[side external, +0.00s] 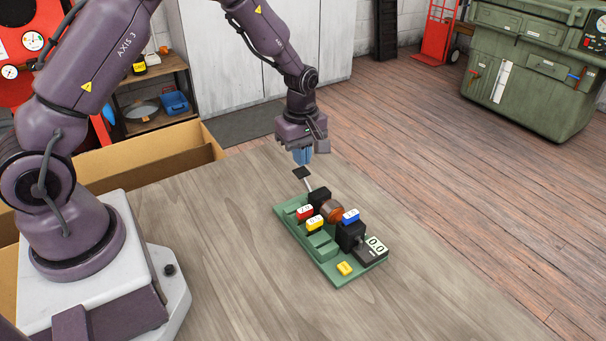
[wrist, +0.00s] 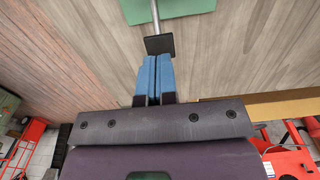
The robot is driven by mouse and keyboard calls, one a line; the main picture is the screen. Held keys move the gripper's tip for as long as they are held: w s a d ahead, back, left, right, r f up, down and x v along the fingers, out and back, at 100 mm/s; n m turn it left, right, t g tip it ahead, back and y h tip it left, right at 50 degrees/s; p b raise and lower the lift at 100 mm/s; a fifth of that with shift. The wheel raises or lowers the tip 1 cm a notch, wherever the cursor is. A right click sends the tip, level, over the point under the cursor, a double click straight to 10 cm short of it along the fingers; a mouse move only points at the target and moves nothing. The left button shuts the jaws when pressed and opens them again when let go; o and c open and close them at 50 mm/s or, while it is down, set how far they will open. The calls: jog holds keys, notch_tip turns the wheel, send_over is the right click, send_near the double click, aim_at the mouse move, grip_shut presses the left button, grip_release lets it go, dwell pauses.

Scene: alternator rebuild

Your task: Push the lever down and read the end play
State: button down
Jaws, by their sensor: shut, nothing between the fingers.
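The lever is a metal rod with a flat black pad (side external: 301,173) at its end, sticking out from the green fixture (side external: 327,266) on the table. The pad (wrist: 159,44) also shows in the wrist view, just beyond my fingertips. My gripper (side external: 302,161) has blue fingers pressed together with nothing between them, close above the pad. I cannot tell whether they touch it. A black gauge (side external: 376,246) at the fixture's right end reads 0.0. A copper-coloured rotor (side external: 332,212) sits between black blocks.
A small yellow piece (side external: 345,268) lies at the fixture's front edge. The wooden table (side external: 220,270) is clear around the fixture. A cardboard-coloured box (side external: 165,153) stands behind the table at left.

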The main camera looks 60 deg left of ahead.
aim_at(301, 171)
jog(key=shift+f, duration=1.05)
jog(key=shift+f, duration=0.1)
jog(key=shift+a+f, duration=0.15)
jog(key=shift+f, duration=0.05)
dwell(0.9)
jog(key=shift+r, duration=1.6)
jog(key=shift+r, duration=2.5)
